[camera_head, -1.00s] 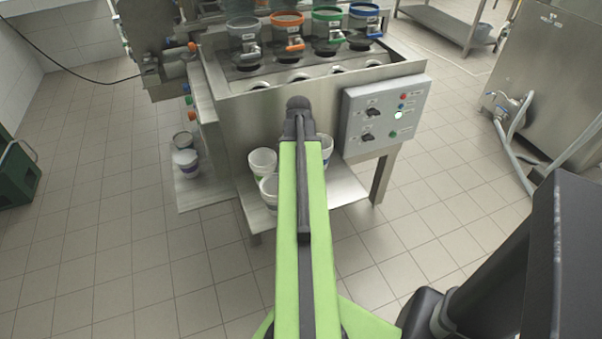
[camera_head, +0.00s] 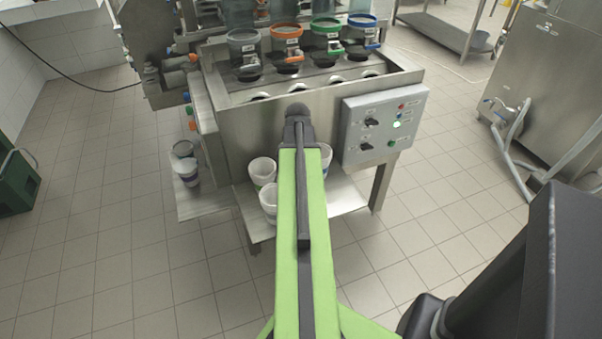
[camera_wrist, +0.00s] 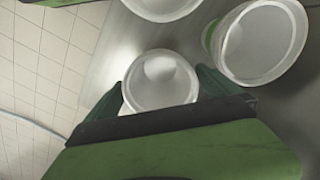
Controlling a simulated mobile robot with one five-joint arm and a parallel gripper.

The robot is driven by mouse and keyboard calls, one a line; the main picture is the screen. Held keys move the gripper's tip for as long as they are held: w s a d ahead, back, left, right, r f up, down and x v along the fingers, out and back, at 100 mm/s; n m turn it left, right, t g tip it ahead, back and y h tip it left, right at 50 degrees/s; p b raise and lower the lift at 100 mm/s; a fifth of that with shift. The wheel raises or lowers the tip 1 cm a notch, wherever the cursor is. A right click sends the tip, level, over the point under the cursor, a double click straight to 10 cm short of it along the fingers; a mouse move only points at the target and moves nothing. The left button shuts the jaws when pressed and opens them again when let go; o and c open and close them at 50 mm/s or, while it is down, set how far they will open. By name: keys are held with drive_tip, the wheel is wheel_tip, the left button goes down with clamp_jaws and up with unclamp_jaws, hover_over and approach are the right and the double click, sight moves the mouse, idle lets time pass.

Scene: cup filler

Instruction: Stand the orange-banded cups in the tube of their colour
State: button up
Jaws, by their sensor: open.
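My gripper (camera_wrist: 160,78) is open in the wrist view, its two dark green fingers on either side of a white cup (camera_wrist: 160,85) seen from above. I cannot tell whether they touch it. A second cup (camera_wrist: 258,42) with a green edge stands to its right, and part of a third cup (camera_wrist: 162,5) shows at the top. In the head view white cups (camera_head: 262,170) (camera_head: 268,200) (camera_head: 326,157) stand on the low shelf, partly behind my arm, which hides my gripper. No orange band is visible on them. The orange-ringed tube (camera_head: 286,33) is on the machine.
Grey (camera_head: 244,38), green (camera_head: 327,28) and blue (camera_head: 362,22) ringed tubes flank the orange one. A control box (camera_head: 385,122) juts out at the machine's right front. Two cups (camera_head: 183,149) (camera_head: 187,172) stand on a left side shelf. The front floor is clear.

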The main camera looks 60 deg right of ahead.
wheel_tip(320, 180, up, 11)
drive_tip(key=p, duration=0.9)
drive_tip(key=shift+f+p, duration=0.1)
drive_tip(key=shift+p, duration=0.2)
drive_tip(key=shift+f, duration=0.1)
drive_tip(key=shift+w+a, duration=0.25)
drive_tip(key=shift+w, duration=0.05)
drive_tip(key=w+a+n, duration=0.4)
drive_tip(key=w+a, duration=0.4)
drive_tip(key=a, duration=0.3)
drive_tip(key=w+a+n, duration=0.4)
drive_tip(key=w+a, duration=0.4)
drive_tip(key=a, duration=0.3)
drive_tip(key=w+a+n, duration=0.2)
drive_tip(key=a+n, duration=0.2)
drive_tip(key=a, duration=0.9)
drive_tip(key=w+a+n, duration=0.2)
drive_tip(key=a+n, duration=0.2)
drive_tip(key=a, duration=0.8)
drive_tip(key=shift+a, duration=0.4)
